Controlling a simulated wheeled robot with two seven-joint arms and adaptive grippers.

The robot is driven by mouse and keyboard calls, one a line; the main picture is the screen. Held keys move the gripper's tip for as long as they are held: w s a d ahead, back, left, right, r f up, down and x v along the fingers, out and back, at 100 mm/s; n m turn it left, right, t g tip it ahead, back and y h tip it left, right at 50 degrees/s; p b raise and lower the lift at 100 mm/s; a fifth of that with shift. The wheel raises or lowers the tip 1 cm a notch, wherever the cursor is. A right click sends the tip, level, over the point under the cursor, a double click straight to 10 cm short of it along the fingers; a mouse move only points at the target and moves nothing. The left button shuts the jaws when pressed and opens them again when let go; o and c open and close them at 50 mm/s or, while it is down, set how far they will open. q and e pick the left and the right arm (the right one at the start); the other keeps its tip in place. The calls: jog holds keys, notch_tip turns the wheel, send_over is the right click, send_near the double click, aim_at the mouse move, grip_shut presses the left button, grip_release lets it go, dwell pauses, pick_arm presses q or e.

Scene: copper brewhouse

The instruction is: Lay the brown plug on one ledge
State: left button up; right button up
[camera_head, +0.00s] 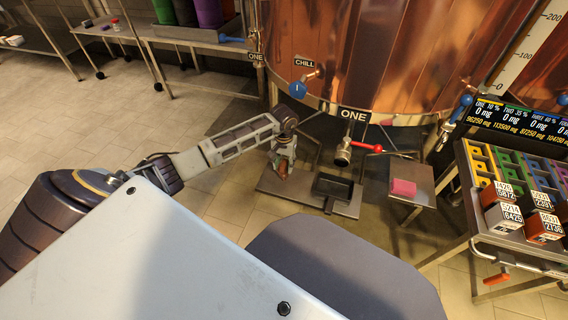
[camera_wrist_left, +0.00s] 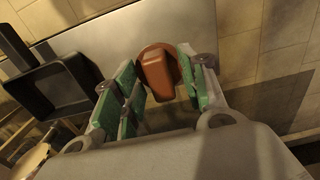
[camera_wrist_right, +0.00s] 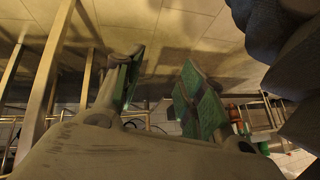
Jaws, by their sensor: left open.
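The brown plug (camera_wrist_left: 157,76), a blocky grip on a round base, stands on a low grey metal plate (camera_wrist_left: 110,40) under the vessel labelled ONE (camera_head: 352,114). My left gripper (camera_head: 283,163) reaches down over it, pointing at the plate. In the left wrist view its green-padded fingers are open, one on each side of the plug, with a visible gap at least on the left side. In the head view the gripper mostly hides the plug. My right gripper (camera_wrist_right: 160,85) shows only in its own wrist view, with its fingers apart and nothing between them.
A black tray (camera_head: 332,187) lies on the same plate, right of the plug. A valve with a red handle (camera_head: 366,147) hangs above it. A small stand with a pink block (camera_head: 402,187) is further right, then a rack of coloured compartments (camera_head: 510,170) with labelled boxes.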

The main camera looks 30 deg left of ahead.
pick_arm(q)
jog(key=shift+r, duration=0.1)
pick_arm(e)
jog(key=shift+s, duration=0.1)
pick_arm(q)
jog(key=shift+r+p, duration=0.35)
jog(key=shift+r, duration=0.35)
notch_tip(320, 180, up, 11)
jog(key=p, duration=0.3)
jog(key=shift+f, duration=0.15)
pick_arm(e)
notch_tip(320, 180, up, 8)
jog(key=d+g+h, duration=0.1)
jog(key=shift+s+d+f+n, duration=0.2)
jog(key=shift+d+f+n, duration=0.05)
jog(key=shift+d+n, duration=0.1)
